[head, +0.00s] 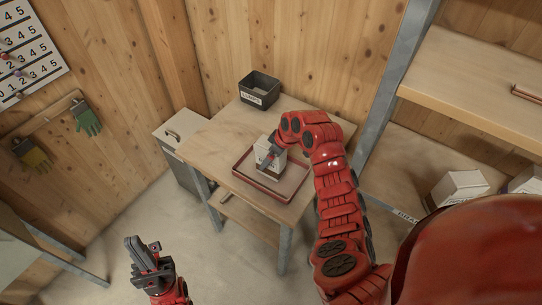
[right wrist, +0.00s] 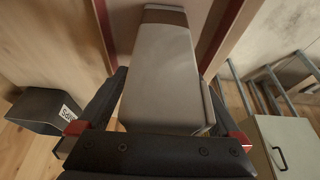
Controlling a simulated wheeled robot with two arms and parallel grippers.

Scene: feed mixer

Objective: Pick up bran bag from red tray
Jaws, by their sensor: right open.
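The bran bag (head: 268,158), a pale block with a brown band, stands on the red tray (head: 240,174) on the small table in the head view. In the right wrist view the bag (right wrist: 163,75) fills the middle, with red tray edges (right wrist: 105,35) on either side. My right gripper (head: 271,145) is at the bag, its arm reaching over from the right. In the right wrist view its dark fingers (right wrist: 165,108) lie on both sides of the bag, open. My left gripper (head: 146,252) is low over the floor, away from the table; its finger gap is unclear.
A dark labelled bin (head: 259,90) stands at the table's back corner. A grey cabinet (head: 180,135) is left of the wooden table (head: 215,130). Shelves (head: 470,80) with pale boxes (head: 458,188) are at the right. Gloves (head: 86,118) hang on the left wall. The floor between is clear.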

